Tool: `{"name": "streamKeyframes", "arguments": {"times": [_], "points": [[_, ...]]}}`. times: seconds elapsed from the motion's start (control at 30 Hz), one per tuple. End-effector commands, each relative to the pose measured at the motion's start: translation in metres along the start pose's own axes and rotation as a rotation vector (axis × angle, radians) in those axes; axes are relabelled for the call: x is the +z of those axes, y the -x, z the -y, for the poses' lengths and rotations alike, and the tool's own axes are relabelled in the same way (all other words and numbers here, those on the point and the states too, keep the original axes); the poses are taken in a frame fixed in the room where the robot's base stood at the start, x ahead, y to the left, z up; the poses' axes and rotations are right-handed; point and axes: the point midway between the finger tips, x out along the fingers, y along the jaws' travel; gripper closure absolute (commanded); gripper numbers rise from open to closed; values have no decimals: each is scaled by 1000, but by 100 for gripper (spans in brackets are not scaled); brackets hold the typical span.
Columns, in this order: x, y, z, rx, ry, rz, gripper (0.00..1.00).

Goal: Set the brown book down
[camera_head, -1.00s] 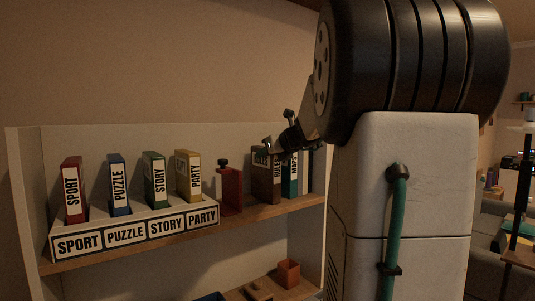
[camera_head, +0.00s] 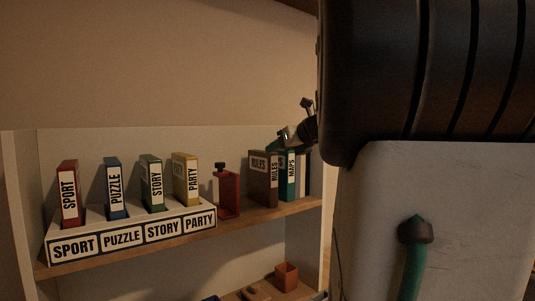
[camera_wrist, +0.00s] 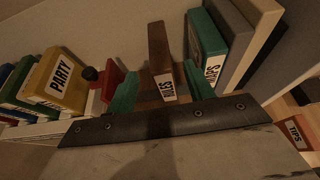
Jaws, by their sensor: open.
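The brown book (camera_head: 262,182), labelled RULES, stands upright on the wooden shelf, between the red bookend (camera_head: 228,192) and the teal MAPS book (camera_head: 288,178). My gripper (camera_head: 285,138) is open, above and to the right of the brown book in the head view. In the wrist view the brown book (camera_wrist: 160,55) shows between and beyond the two teal fingertips, with a gap visible on the MAPS side. The gripper holds nothing. My arm hides the right end of the shelf in the head view.
A white rack (camera_head: 130,236) labelled SPORT, PUZZLE, STORY and PARTY holds several upright books on the left. Pale and dark books (camera_head: 302,172) stand right of MAPS.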

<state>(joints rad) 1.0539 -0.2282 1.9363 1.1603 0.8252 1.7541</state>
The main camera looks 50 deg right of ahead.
Motion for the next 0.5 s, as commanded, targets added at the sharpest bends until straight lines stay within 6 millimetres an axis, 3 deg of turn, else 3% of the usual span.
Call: {"name": "streamKeyframes", "arguments": {"times": [0.2, 0.5], "points": [[0, 28, 0, -2, -1, 1, 48], [-2, 30, -8, 15, 29, -10, 48]]}}
